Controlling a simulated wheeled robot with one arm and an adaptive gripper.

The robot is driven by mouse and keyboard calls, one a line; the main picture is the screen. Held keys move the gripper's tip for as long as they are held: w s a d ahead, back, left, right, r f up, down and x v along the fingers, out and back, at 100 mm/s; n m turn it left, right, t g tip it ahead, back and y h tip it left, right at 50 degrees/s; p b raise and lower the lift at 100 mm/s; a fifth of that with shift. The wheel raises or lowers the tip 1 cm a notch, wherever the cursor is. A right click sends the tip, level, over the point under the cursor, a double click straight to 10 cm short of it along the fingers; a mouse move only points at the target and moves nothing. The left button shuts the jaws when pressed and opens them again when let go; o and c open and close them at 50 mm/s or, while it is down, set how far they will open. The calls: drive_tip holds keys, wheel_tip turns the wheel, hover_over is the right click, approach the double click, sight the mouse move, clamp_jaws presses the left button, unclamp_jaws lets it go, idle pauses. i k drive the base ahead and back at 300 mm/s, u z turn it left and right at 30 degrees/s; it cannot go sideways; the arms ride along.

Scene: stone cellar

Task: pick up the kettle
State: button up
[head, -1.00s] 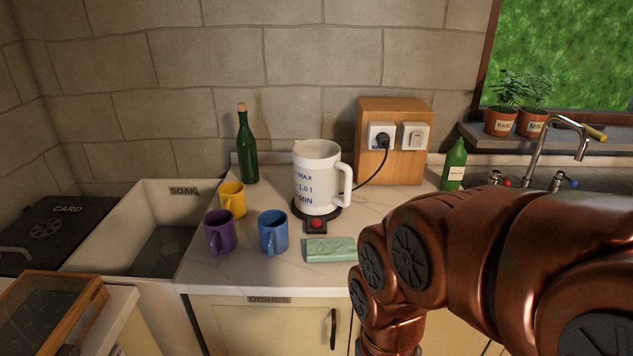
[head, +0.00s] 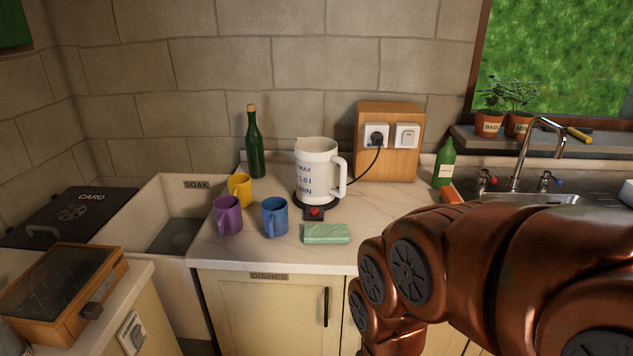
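The kettle (head: 317,172) is a white jug with blue level marks and a handle on its right side. It stands upright on a dark round base with a red button (head: 315,212) at the front, on the pale counter. A cord runs from behind it to a plug in the wall socket. My copper-coloured arm fills the lower right of the head view, well in front of and right of the kettle. My gripper itself is out of the picture, so its state does not show.
Purple (head: 227,216), blue (head: 275,217) and yellow (head: 240,190) mugs stand left of the kettle, a green bottle (head: 254,145) behind them. A green folded cloth or block (head: 326,233) lies in front. The socket board (head: 389,142) stands behind right. A SOAK basin (head: 150,216) is at left.

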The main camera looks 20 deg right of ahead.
sight(316, 158)
drive_tip(key=u, duration=1)
drive_tip(key=i, duration=0.5)
